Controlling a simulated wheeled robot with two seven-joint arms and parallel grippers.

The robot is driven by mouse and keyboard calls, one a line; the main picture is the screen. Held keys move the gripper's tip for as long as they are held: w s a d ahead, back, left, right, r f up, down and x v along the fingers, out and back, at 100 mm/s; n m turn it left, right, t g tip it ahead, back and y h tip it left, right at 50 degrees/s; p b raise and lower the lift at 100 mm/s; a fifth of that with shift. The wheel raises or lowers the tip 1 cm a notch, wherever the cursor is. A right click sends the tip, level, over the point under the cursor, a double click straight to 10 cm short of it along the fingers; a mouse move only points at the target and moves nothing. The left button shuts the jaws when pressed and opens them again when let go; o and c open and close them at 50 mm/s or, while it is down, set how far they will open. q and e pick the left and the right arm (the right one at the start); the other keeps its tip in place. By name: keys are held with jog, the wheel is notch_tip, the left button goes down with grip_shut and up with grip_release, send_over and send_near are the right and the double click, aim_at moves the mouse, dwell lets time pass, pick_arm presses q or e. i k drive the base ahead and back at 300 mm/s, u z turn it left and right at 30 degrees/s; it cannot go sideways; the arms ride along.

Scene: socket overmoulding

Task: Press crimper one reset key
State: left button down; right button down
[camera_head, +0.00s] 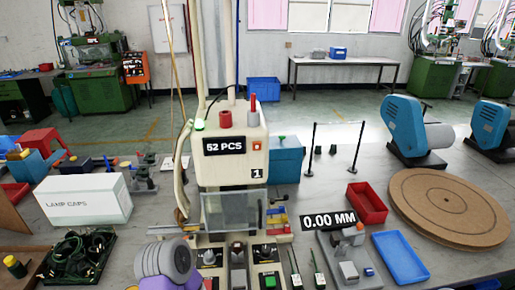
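Crimper one (231,172) stands upright in the middle, a cream machine marked "1". Its black counter display (225,146) reads "52 PCS". A small orange-red key (257,145) sits on the front face just right of the display; its lettering is too small to read. A red knob (225,119) and a red-tipped grey post stand on top, and a green lamp (199,125) glows at the upper left. A clear guard (234,211) covers the front below. A green button (269,281) sits at the lower front. Neither of my grippers shows.
A white "LAMP CAPS" box (86,200) and a black cable tray (79,258) lie left. A gauge reading "0.00 MM" (330,220), a red bin (367,203), a blue tray (400,257) and a round wooden board (449,207) lie right. A grey ribbed cylinder (163,260) stands at front.

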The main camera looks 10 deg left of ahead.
aim_at(256, 146)
jog(key=k, duration=1.25)
jog(key=u, duration=0.7)
jog(key=i, duration=1.05)
jog(key=z, duration=0.6)
